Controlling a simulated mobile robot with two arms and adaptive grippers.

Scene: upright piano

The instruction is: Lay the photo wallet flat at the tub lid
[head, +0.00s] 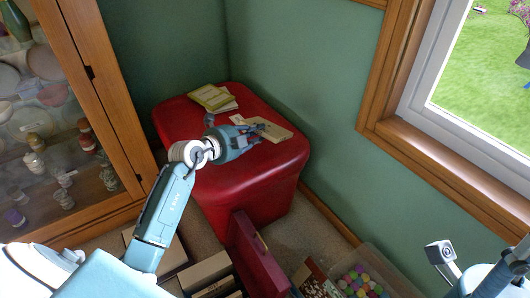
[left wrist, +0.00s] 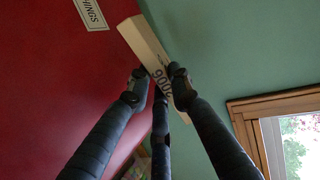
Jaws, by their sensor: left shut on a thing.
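The photo wallet (head: 271,129) is a flat cream piece held over the right part of the red tub's lid (head: 185,115). In the left wrist view the wallet (left wrist: 143,42) is a tilted cream slab with the printed digits 2006, partly hidden by my fingers. My left gripper (head: 258,128) is shut on it, and its dark fingers (left wrist: 158,80) pinch its lower part. Whether the wallet touches the lid cannot be told. Part of my right arm, with a teal body and dark pieces, shows at the lower right; its gripper (head: 515,268) is cut off by the frame.
A yellow-green booklet (head: 211,97) and small cards lie on the lid's far side. A white label (left wrist: 91,14) is on the red surface. A glass cabinet (head: 60,130) stands left, green wall and window right. Boxes (head: 208,272) and a clear bin of coloured balls (head: 362,278) crowd the floor.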

